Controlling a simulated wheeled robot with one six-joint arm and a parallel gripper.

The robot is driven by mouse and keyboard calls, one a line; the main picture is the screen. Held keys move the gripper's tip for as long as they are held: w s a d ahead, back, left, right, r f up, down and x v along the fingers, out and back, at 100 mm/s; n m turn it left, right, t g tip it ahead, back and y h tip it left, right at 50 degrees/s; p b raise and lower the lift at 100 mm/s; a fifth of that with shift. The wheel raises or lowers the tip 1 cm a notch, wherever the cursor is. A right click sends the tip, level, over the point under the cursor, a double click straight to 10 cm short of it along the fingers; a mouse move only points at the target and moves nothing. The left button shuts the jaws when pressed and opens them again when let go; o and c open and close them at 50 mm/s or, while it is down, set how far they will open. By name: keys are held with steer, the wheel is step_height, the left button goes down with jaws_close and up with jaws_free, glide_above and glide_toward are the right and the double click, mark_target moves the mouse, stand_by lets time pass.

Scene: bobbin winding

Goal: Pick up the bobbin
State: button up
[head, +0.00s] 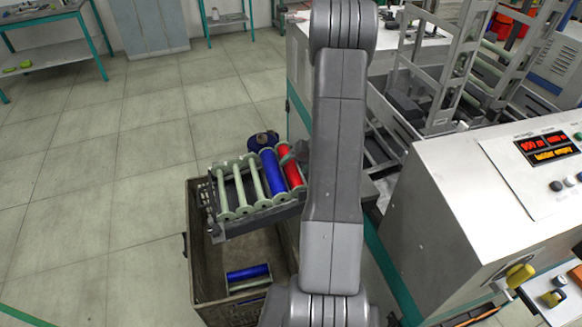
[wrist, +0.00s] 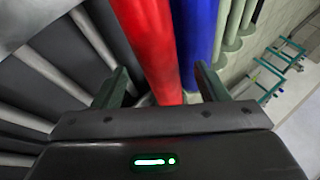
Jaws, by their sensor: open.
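A red-wound bobbin (head: 292,170) lies at the right end of a row on a dark rack (head: 265,218). A blue-wound bobbin (head: 272,174) lies beside it, with several bare pale green bobbins (head: 239,188) to the left. In the wrist view the red bobbin (wrist: 155,40) runs between the two dark green fingers of my gripper (wrist: 161,84), which is open. I see a gap on either side of the red bobbin near the fingers. The blue bobbin (wrist: 197,35) passes close to the right finger. In the head view my arm hides most of the gripper.
A deep crate (head: 195,255) stands below the rack, with a blue bobbin (head: 248,272) and a green one inside. A machine with a control panel (head: 500,185) stands close on the right, with metal frames (head: 440,70) behind it. Tiled floor (head: 90,220) is clear at left.

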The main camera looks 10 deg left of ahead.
mark_target(294, 165)
steer(key=shift+a+f, duration=0.4)
steer(key=shift+f, duration=0.2)
steer(key=shift+c, duration=0.2)
steer(key=c, duration=1.1)
steer(key=shift+r, duration=0.1)
step_height(294, 165, up, 10)
steer(key=shift+b, duration=0.35)
steer(key=shift+c, duration=1.3)
